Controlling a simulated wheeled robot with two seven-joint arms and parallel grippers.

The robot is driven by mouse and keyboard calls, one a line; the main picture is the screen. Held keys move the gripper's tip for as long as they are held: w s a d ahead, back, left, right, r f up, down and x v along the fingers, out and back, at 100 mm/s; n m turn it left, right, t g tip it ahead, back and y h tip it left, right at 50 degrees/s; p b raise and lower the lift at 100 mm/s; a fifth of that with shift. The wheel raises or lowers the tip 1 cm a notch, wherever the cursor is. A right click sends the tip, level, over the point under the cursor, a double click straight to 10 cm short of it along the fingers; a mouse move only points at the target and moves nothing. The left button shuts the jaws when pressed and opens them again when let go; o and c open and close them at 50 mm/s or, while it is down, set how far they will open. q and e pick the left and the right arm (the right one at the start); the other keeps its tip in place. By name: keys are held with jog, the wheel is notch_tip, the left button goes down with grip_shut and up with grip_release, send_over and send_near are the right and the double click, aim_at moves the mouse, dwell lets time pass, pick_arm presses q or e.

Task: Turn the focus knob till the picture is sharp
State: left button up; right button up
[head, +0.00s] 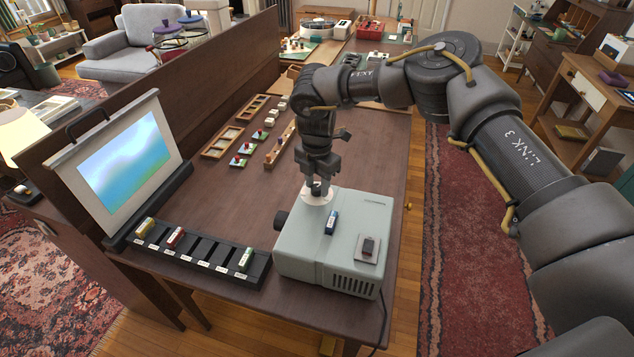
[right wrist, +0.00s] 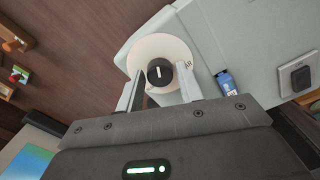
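The grey-green projector (head: 300,253) stands at the near end of the brown table. On its top is a white dial disc (head: 309,200) with the dark round focus knob (right wrist: 160,72) at its centre; a pale pointer line marks the knob. The screen (head: 128,160) at left shows a blurred picture of blue, green and white patches. My right gripper (head: 317,190) points down over the dial. In the right wrist view its fingers (right wrist: 160,80) are open on either side of the knob, with a visible gap on both sides. My left gripper is not in view.
A black slotted rack (head: 208,262) with a few coloured slides lies before the screen. A blue slide (head: 332,222) and a dark switch (head: 369,246) are on the projector top. Wooden trays (head: 222,142) and small pieces lie farther back. The table's middle is clear.

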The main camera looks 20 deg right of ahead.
jog(key=c, duration=0.6)
jog(key=shift+o, duration=0.2)
jog(key=n, duration=0.3)
jog(key=shift+n, duration=2.8)
jog(key=o, duration=1)
jog(key=shift+c, duration=0.2)
